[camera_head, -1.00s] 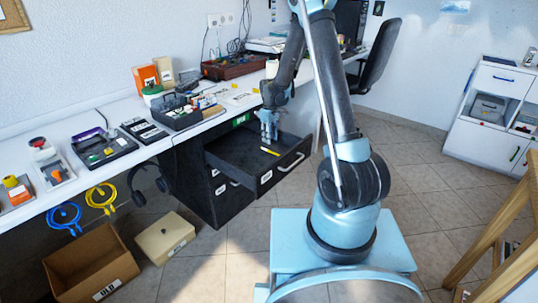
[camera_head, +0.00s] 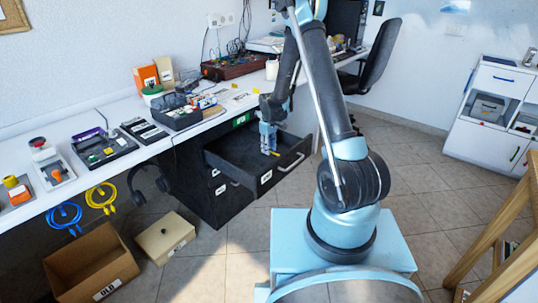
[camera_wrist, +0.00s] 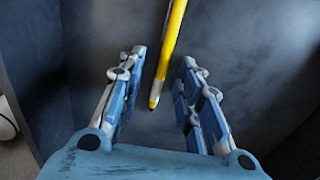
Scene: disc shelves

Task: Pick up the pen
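My gripper (camera_wrist: 160,78) is open, with a visible gap on each side of the pen. In the head view my gripper (camera_head: 268,150) is low inside the drawer and hides most of the pen; a small yellow bit (camera_head: 276,154) shows beside the fingers.
The drawer's front panel (camera_head: 282,172) and side walls stand close around my gripper. The desk top (camera_head: 130,105) above carries trays and boxes. A cardboard box (camera_head: 90,262) and a beige box (camera_head: 165,238) stand on the floor at left.

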